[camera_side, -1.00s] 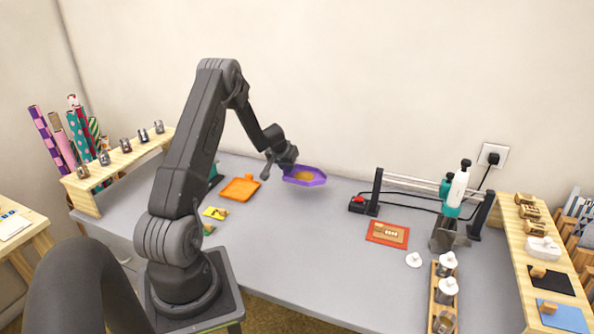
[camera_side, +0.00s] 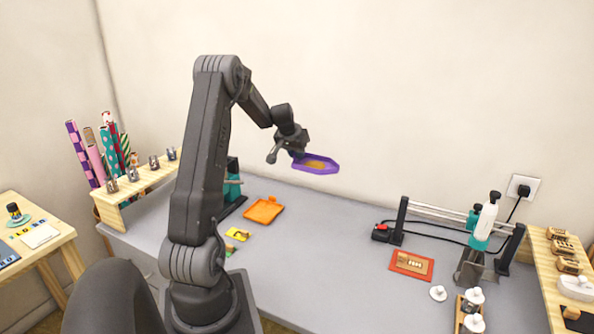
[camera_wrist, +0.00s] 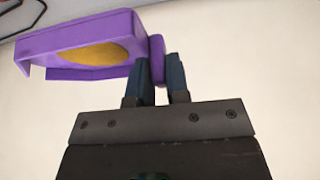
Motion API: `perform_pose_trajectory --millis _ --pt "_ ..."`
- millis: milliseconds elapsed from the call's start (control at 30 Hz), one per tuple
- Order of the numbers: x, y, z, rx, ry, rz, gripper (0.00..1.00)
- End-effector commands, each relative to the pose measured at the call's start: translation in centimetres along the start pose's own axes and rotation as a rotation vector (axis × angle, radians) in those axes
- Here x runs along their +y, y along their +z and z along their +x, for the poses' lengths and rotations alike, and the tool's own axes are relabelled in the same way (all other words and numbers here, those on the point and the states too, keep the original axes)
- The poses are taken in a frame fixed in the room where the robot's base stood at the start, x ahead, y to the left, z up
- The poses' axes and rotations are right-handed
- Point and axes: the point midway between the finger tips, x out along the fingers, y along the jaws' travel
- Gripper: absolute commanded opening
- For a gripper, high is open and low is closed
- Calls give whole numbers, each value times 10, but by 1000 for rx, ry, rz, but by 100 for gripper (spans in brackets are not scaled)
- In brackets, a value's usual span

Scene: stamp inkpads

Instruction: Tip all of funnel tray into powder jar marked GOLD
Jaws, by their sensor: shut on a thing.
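The purple funnel tray (camera_side: 330,168) holds gold-coloured powder (camera_side: 315,164) and hangs in the air above the back of the table. My gripper (camera_side: 298,153) is shut on its short end tab. In the wrist view my gripper (camera_wrist: 162,76) has its two dark fingers around the tab, with the purple tray (camera_wrist: 50,40) reaching left and powder still in it. Small jars with white lids (camera_side: 473,297) stand in a wooden rack (camera_side: 459,312) at the lower right, partly cut off by the frame. I cannot read GOLD on any jar.
A loose white lid (camera_side: 438,293) lies left of the rack. Behind are a red mat with a stamped card (camera_side: 411,264) and a stand with a white bottle (camera_side: 486,221). An orange tray (camera_side: 264,210) lies at left. The table's middle is clear.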

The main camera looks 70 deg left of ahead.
Motion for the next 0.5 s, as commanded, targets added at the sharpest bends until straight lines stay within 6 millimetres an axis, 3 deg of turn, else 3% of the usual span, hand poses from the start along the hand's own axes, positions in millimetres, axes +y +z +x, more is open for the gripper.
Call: perform_pose_trajectory --millis 133,367,500 --pt "0 -15 -25 6 -1 1 3" --pt "48 -22 -16 -5 59 104 3" --pt "88 -26 -13 -11 108 191 3"
